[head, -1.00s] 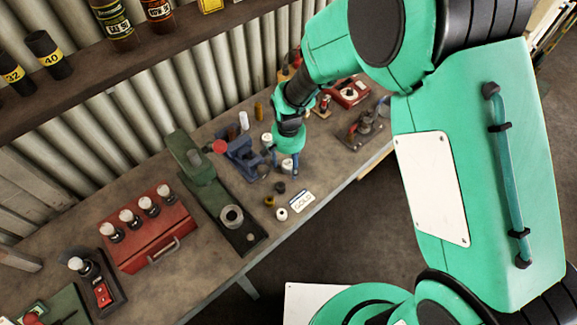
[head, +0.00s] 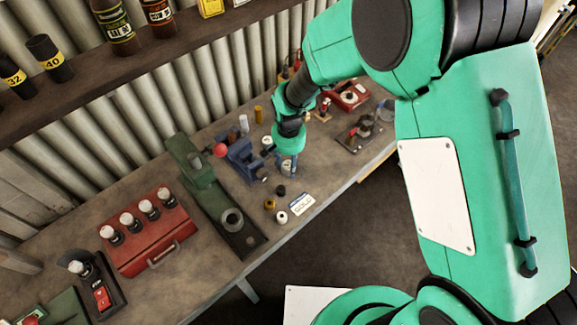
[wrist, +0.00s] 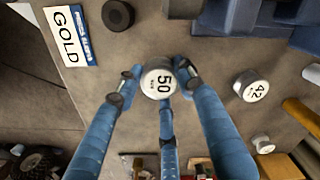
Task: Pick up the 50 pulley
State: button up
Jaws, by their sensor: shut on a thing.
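The 50 pulley (wrist: 160,82) is a pale, round-topped piece marked "50" in the wrist view. It stands between the blue fingers of my gripper (wrist: 160,92), which are shut on it. In the head view my gripper (head: 288,165) is low at the bench top, and its fingers mostly hide the pulley. Whether the pulley touches the bench cannot be told. A similar pulley marked "42" (wrist: 251,86) stands apart to the right in the wrist view.
A black round piece (wrist: 117,14) and a GOLD card (wrist: 69,36) lie nearby. A blue vise (head: 243,160) stands left of my gripper in the head view. A green press (head: 205,185) and a red box (head: 150,228) stand farther left. Bare bench lies near the front edge.

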jog(key=r, duration=0.1)
jog(key=s+r, duration=0.1)
jog(key=shift+d+r, duration=0.2)
jog(key=shift+r, duration=0.15)
jog(key=s+d, duration=0.2)
jog(key=s, duration=0.2)
jog(key=s+d+r+p, duration=0.1)
jog(key=s+d, duration=0.1)
jog(key=s, duration=0.3)
jog(key=s+d, duration=0.2)
jog(key=s, duration=0.2)
jog(key=shift+s+r+p, duration=0.15)
jog(key=shift+s+p, duration=0.15)
jog(key=shift+s, duration=0.05)
jog(key=shift+w, duration=0.1)
